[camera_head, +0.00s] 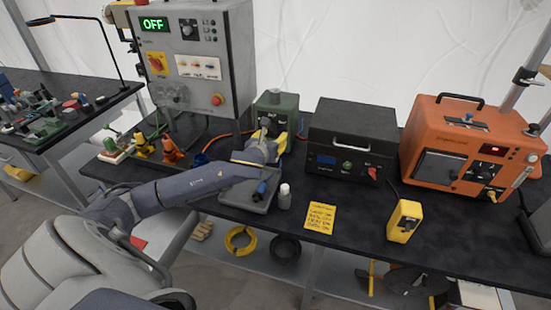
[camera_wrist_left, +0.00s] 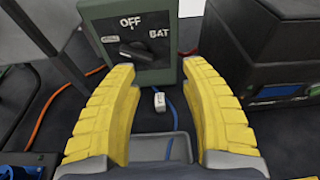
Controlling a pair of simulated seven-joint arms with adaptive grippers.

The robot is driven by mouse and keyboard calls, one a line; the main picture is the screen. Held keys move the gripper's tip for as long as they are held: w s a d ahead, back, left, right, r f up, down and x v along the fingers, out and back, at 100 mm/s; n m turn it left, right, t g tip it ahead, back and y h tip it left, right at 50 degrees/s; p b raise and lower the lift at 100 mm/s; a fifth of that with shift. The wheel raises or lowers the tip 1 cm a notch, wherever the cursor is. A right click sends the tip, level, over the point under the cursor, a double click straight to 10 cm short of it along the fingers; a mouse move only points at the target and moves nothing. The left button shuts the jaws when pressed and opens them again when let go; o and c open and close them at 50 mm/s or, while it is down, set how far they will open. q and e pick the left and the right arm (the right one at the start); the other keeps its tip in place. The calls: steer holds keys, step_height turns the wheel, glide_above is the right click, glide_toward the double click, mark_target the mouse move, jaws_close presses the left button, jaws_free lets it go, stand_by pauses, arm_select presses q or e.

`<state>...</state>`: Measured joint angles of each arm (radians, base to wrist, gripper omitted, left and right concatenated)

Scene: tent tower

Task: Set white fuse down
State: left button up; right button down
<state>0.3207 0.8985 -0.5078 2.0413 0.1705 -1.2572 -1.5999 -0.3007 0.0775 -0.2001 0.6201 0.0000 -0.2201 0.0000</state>
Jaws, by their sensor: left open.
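My left gripper (camera_head: 272,141) reaches over the bench in front of a green switch box (camera_head: 278,112). In the left wrist view its two yellow fingers (camera_wrist_left: 160,105) are spread apart with nothing gripped between them. A small white piece (camera_wrist_left: 160,102), possibly the white fuse, shows between and beyond the fingertips, below the switch box (camera_wrist_left: 130,40) with its OFF and BAT dial. A blue cable runs beside it; I cannot tell whether they join. In the head view the gripper hides this spot. My right gripper is not in view.
A grey tray (camera_head: 232,200) holding a blue item (camera_head: 261,188) lies under my left arm, beside a small white-capped bottle (camera_head: 284,195). A black case (camera_head: 335,142) and an orange unit (camera_head: 440,130) stand right.

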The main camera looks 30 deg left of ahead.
arm_select(q)
steer(key=w+r+g+h, duration=0.1)
steer(key=w+r+g, duration=0.25)
steer(key=r, duration=0.55)
steer(key=s+f+g+h, duration=0.1)
steer(key=s+f+g, duration=0.4)
steer(key=s+f, duration=0.2)
steer(key=x, duration=1)
steer(key=shift+w+d+f, duration=0.15)
steer(key=shift+w+d, duration=0.05)
steer(key=shift+x, duration=3.45)
steer(key=shift+o, duration=0.2)
steer(key=shift+w+a, duration=0.1)
jaws_close()
